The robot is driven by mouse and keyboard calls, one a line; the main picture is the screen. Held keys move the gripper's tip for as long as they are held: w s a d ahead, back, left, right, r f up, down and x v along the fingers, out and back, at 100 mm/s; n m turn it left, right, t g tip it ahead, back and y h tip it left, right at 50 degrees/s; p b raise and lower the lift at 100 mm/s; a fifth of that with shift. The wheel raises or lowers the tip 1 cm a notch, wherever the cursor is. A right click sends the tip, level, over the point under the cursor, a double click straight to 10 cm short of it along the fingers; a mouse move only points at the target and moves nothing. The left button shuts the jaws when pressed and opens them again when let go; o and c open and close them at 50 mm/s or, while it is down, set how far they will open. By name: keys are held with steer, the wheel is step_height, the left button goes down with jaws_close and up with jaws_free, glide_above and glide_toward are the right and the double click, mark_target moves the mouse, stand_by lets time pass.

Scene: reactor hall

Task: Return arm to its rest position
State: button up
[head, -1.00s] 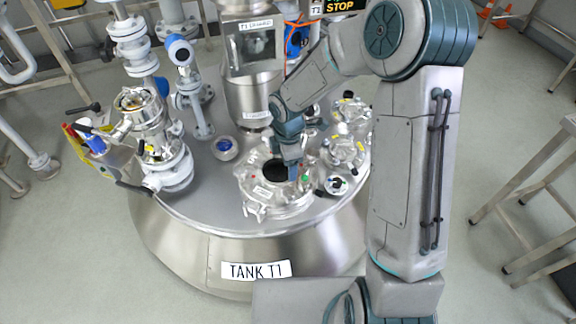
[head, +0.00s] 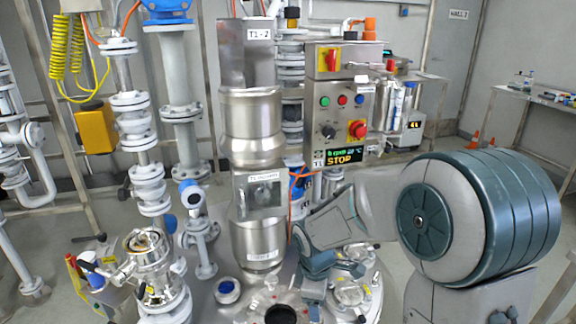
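My arm rises at the right and bends over at a large round joint, reaching down and left over the tank top (head: 205,290). My gripper (head: 313,308) points down at the bottom of the head view, close to the round port (head: 281,313) with a dark opening. Its fingertips are too small and cut off to tell whether they are open or shut. I see nothing held in it.
A steel column (head: 252,130) labelled T1-2 stands behind the gripper. A control panel (head: 340,105) showing STOP stands behind the arm. White flanged pipes and valves (head: 147,180) crowd the left. A table (head: 535,98) stands at the far right.

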steer(key=s+d+r+m+t+p, duration=0.1)
steer(key=s+d+r+m+p, duration=0.2)
steer(key=s+r+m, duration=0.4)
steer(key=s+d+r+m+t+y+p, duration=0.1)
steer(key=s+d+r+m+p, duration=0.3)
steer(key=s+r+m, duration=0.4)
step_height(320, 180, up, 4)
steer(key=shift+d+r, duration=0.15)
steer(key=shift+d, duration=0.3)
